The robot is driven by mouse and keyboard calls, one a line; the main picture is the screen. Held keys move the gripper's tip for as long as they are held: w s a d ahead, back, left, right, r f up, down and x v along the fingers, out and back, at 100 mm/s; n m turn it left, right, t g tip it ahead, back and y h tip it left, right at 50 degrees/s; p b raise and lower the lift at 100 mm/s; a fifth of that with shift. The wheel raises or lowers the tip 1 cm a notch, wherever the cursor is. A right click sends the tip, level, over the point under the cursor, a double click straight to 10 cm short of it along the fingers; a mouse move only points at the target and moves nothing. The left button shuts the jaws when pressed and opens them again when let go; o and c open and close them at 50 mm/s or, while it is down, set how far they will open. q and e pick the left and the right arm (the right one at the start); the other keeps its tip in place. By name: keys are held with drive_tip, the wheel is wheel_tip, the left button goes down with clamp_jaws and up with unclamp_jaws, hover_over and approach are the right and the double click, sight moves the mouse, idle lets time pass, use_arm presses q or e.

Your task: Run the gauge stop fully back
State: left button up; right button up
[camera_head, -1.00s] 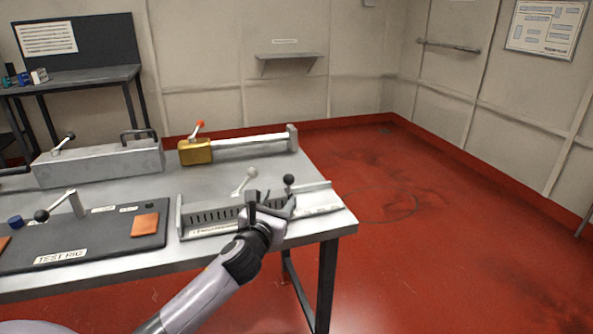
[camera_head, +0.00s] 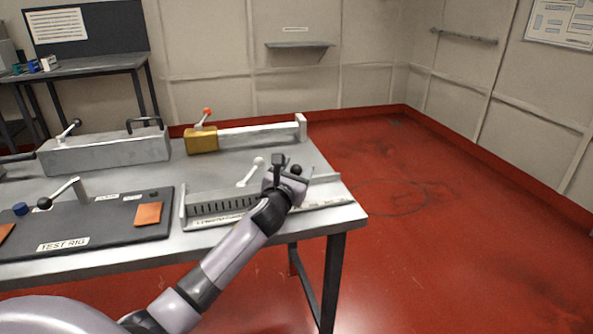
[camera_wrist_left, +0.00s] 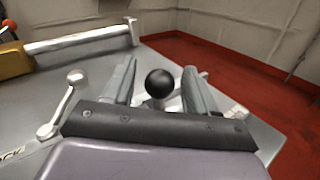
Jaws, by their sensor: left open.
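A slotted grey gauge (camera_head: 222,203) lies along the near right edge of the bench. A black ball knob (camera_head: 296,170), apparently the gauge stop's, stands near its right part; it also shows in the left wrist view (camera_wrist_left: 160,83). A lever with a pale ball (camera_head: 258,161) tilts up left of it, and also shows in the wrist view (camera_wrist_left: 76,78). My left gripper (camera_head: 290,174) is open at the black knob. In the wrist view the knob is between my two fingers (camera_wrist_left: 158,88), with gaps on both sides. The stop's base is hidden. My right gripper is not in view.
A yellow block with a red-tipped lever (camera_head: 202,140) sits on a rail behind the gauge. A dark test rig board (camera_head: 95,226) lies to the left, with an orange pad (camera_head: 149,214). Red floor (camera_head: 430,230) is clear to the right.

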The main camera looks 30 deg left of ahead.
use_arm(q)
drive_tip(key=shift+w, duration=0.15)
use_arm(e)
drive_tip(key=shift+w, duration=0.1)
use_arm(q)
clamp_jaws()
drive_tip(key=w+d+b, duration=0.1)
drive_tip(key=w+d, duration=0.1)
drive_tip(key=w+d+b, duration=0.1)
drive_tip(key=w+d, duration=0.1)
drive_tip(key=w, duration=0.1)
drive_tip(key=shift+w+d+f, duration=0.1)
drive_tip(key=shift+d, duration=0.1)
drive_tip(key=w+d, duration=0.2)
drive_tip(key=w, duration=0.1)
drive_tip(key=shift+w+d, duration=0.15)
drive_tip(key=shift+d, duration=0.25)
drive_tip(key=shift+w+d, duration=0.2)
drive_tip(key=shift+w, duration=0.05)
drive_tip(key=shift+d+r, duration=0.1)
drive_tip(key=shift+r, duration=0.1)
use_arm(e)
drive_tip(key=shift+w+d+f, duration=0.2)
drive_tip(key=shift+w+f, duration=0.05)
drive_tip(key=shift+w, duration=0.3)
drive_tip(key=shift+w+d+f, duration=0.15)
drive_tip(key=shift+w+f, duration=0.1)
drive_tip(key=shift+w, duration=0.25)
